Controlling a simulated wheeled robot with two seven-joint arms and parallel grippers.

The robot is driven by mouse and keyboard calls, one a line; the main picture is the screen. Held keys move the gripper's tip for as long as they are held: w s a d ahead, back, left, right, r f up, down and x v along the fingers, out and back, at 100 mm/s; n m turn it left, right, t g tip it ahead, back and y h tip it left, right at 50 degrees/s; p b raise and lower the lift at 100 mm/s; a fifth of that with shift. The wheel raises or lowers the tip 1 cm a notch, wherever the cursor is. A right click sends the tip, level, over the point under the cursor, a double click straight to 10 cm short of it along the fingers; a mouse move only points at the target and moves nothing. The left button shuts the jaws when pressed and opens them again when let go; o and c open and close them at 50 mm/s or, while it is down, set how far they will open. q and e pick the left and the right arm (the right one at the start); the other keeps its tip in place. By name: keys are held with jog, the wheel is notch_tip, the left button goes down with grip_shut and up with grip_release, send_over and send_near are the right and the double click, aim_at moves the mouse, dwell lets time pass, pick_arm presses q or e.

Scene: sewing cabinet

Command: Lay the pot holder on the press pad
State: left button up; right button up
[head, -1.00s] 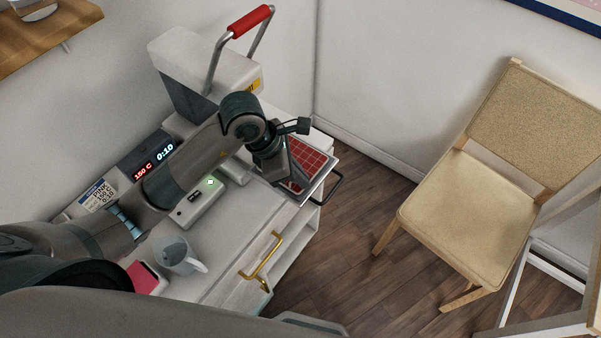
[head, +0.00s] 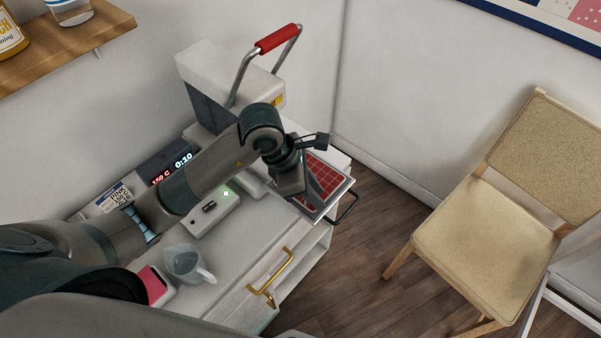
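The pot holder (head: 328,178) is red with a pale grid and shows at the right end of the cabinet top. It lies over the press's pull-out tray (head: 345,186), whose pale rim shows around it; the pad surface under it is hidden. I cannot tell whether it rests fully flat. My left gripper (head: 292,190) points down at the left edge of the pot holder, over the tray. Its fingertips are mostly hidden, so I cannot tell whether it is open or grips the cloth. My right gripper is out of view.
The heat press (head: 215,75) with a red-gripped lever (head: 277,39) stands behind my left arm. A clear jug (head: 185,262), a pink pad (head: 154,285) and a control box (head: 213,212) are on the cabinet. A chair (head: 490,240) stands right, with open floor between.

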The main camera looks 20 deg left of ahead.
pick_arm(q)
jog(key=b+v, duration=0.2)
jog(key=v, duration=0.9)
jog(key=shift+b, duration=0.35)
jog(key=shift+r, duration=0.2)
